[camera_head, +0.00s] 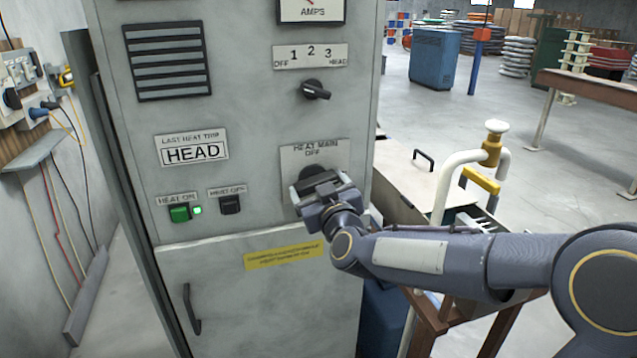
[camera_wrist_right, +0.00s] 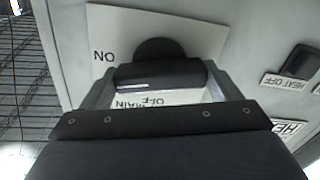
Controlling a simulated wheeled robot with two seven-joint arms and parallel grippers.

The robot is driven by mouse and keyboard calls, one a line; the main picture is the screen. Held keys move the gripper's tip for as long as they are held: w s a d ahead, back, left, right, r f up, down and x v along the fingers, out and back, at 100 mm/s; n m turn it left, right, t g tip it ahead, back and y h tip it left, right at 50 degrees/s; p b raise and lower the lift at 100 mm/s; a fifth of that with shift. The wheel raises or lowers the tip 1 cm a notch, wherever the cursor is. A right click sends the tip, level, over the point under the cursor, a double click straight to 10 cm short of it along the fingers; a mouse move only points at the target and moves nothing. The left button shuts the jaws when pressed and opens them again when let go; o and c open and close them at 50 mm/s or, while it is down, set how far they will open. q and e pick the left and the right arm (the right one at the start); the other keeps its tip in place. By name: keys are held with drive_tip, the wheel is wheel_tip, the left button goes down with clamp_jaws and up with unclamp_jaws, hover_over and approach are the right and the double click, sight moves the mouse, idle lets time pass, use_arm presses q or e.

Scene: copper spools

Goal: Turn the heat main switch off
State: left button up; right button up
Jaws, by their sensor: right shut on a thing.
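The heat main switch (camera_head: 312,171) is a dark rotary knob on a pale plate (camera_head: 325,150) marked HEAT MAIN and OFF, on the front of a grey cabinet. In the right wrist view its black handle (camera_wrist_right: 160,74) lies between the two fingers, with the round base behind it. ON and OFF marks show upside down on the plate there. My right gripper (camera_head: 318,187) is at the plate, shut on the handle, and covers its lower part in the head view. Which mark the handle points to is hard to tell. My left gripper is out of view.
A green HEAT ON button (camera_head: 180,214) with a lit lamp and a dark HEAT OFF button (camera_head: 230,204) sit left of the switch. A selector knob (camera_head: 316,90) is above. A door handle (camera_head: 191,309) juts out below. Pipework (camera_head: 462,160) stands right of the cabinet.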

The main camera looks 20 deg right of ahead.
drive_tip(key=shift+n+p, duration=2.95)
drive_tip(key=shift+n, duration=4.65)
drive_tip(key=shift+f, duration=0.1)
drive_tip(key=o, duration=0.9)
drive_tip(key=shift+c, duration=0.2)
drive_tip(key=shift+s, duration=0.15)
